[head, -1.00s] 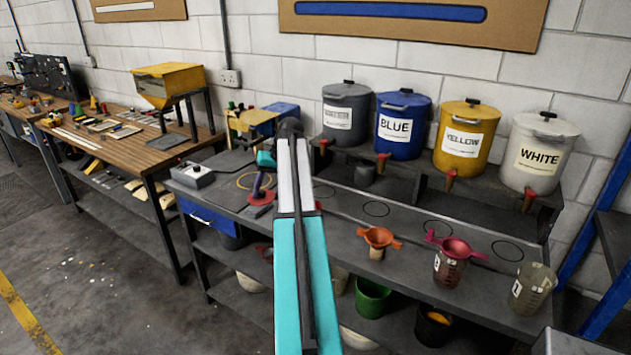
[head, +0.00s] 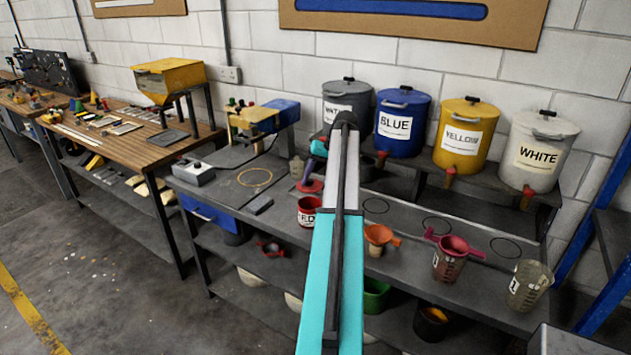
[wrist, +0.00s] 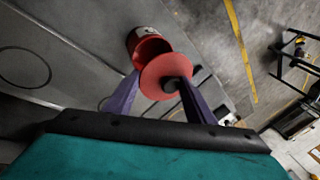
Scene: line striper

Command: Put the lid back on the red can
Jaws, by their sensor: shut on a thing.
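The red can (head: 309,210) stands on the bench in the head view, partly hidden by my arm, its label facing out. Its open mouth also shows in the wrist view (wrist: 150,48). The red lid (head: 311,187) is a flat disc with a dark knob, held above the can and apart from it in the head view. In the wrist view the lid (wrist: 160,70) overlaps part of the can's mouth. My gripper (head: 307,179) has purple fingers and is shut on the lid's knob; it also shows in the wrist view (wrist: 170,87).
Grey, blue (head: 401,120), yellow (head: 464,138) and white (head: 540,150) tubs stand on a raised shelf behind. An orange funnel (head: 379,236) and a measuring cup with a crimson funnel (head: 451,247) are to the right. A yellow ring (head: 254,178) marks bare bench to the left.

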